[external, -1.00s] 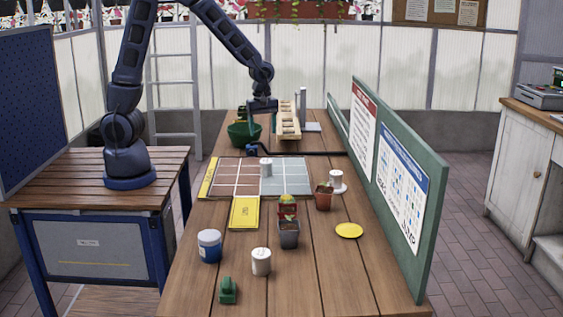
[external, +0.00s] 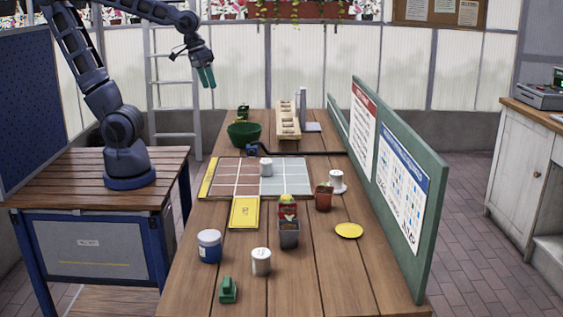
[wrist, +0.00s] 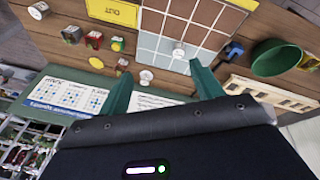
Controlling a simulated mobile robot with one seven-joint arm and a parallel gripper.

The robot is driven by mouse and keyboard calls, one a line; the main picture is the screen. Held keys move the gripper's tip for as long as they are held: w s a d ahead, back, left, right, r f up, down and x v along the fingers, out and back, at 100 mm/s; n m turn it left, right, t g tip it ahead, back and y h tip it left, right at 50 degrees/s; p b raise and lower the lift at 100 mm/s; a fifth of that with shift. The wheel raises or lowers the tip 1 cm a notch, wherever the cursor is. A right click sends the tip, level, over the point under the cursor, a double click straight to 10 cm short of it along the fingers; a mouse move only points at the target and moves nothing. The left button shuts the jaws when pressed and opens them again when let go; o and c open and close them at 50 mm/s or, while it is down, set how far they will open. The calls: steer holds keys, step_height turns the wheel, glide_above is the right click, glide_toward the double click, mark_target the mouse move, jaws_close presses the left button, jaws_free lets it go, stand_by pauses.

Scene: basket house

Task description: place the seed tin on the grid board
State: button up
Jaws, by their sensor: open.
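The grid board (external: 230,179) lies flat on the table, brown squares on the left and grey-blue on the right; its grey-blue part shows in the wrist view (wrist: 150,42). Another white tin (external: 261,262) stands near the front. I cannot read which is the seed tin. My gripper (external: 207,76) is open and empty, high above the back left of the table, apart from everything; its green fingers spread in the wrist view (wrist: 160,72).
A green bowl (external: 244,134) and wooden rack (external: 288,120) are behind. A green panel (external: 425,195) borders the right.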

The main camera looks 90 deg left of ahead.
steer(key=s+d+r+m+t, duration=0.1)
steer(key=s+r+m, duration=0.1)
steer(key=s+m, duration=0.3)
steer(key=shift+s+d+m+y, duration=0.25)
steer(key=shift+s+m+y, duration=0.05)
steer(key=shift+s, duration=1.1)
